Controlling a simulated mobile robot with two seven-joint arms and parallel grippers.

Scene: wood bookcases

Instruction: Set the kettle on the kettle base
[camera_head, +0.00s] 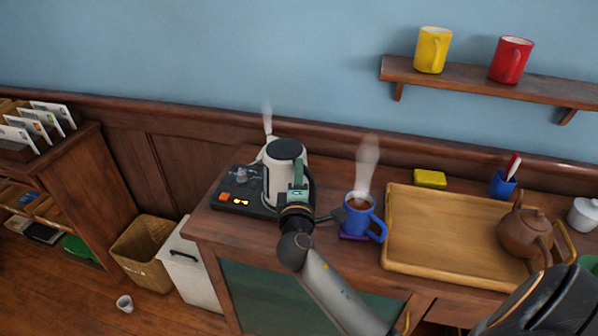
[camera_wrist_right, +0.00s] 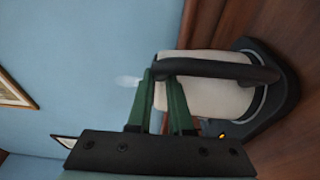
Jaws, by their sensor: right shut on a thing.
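The white kettle (camera_head: 282,178) with a black lid stands upright at the black kettle base (camera_head: 236,203), on the left of the wooden cabinet. Steam rises by its spout. My right gripper (camera_head: 297,196) is shut on the kettle's black handle, on the near side. In the right wrist view, the green fingers of my right gripper (camera_wrist_right: 162,76) are at the black handle (camera_wrist_right: 225,69). There, the bottom of the kettle (camera_wrist_right: 205,97) is at the round part of the kettle base (camera_wrist_right: 283,90). I cannot tell whether a small gap remains. My left gripper is not in view.
A steaming blue mug (camera_head: 357,222) stands close to the right of my right gripper. Further right are a wooden tray (camera_head: 430,262) with a brown teapot (camera_head: 525,232) and a yellow block (camera_head: 430,178). A wall shelf (camera_head: 470,84) holds two mugs.

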